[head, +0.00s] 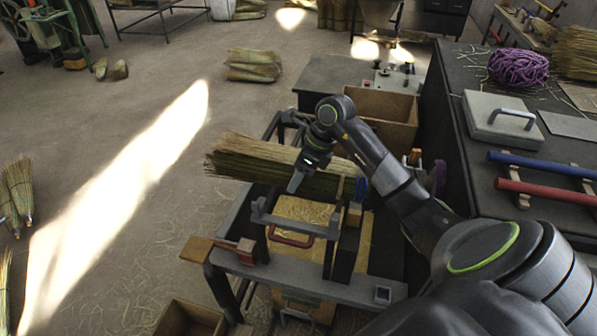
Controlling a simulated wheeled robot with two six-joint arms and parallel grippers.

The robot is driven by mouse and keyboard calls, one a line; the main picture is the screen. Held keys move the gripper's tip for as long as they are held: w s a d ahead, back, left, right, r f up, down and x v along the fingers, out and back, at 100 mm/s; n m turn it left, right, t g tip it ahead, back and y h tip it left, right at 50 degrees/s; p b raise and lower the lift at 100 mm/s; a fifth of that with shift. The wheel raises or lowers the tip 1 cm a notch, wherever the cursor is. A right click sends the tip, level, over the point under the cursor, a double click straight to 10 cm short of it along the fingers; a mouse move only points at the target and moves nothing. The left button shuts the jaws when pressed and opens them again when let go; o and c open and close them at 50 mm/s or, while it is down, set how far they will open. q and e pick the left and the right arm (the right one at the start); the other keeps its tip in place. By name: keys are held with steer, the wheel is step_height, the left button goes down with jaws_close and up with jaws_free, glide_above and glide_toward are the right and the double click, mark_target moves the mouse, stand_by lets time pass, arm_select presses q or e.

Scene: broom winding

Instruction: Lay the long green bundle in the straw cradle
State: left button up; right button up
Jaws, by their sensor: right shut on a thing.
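The long green bundle (245,158) of straw lies crosswise over the back of the low metal workbench (335,283), its loose bristle end sticking out past the left side. My right gripper (297,180) reaches down over the middle of the bundle and is shut on it. A finger shows in front of the straw; the other side of the grip is hidden. The straw cradle cannot be picked out clearly; the bundle and my arm cover the back of the bench. I cannot tell whether the bundle touches a support beneath. My left gripper is out of view.
A clamp with a red handle (291,240) and a yellow straw-covered panel (305,212) are at the bench front. An open wooden box (385,105) stands behind. A dark table (470,140) with a purple twine coil (518,68) is at right.

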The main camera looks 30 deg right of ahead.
step_height(320, 180, down, 8)
steer(key=b, duration=0.6)
steer(key=shift+f, duration=0.25)
steer(key=shift+d, duration=0.1)
steer(key=o, duration=1.1)
step_height(320, 180, up, 10)
steer(key=p, duration=0.4)
steer(key=shift+p, duration=0.3)
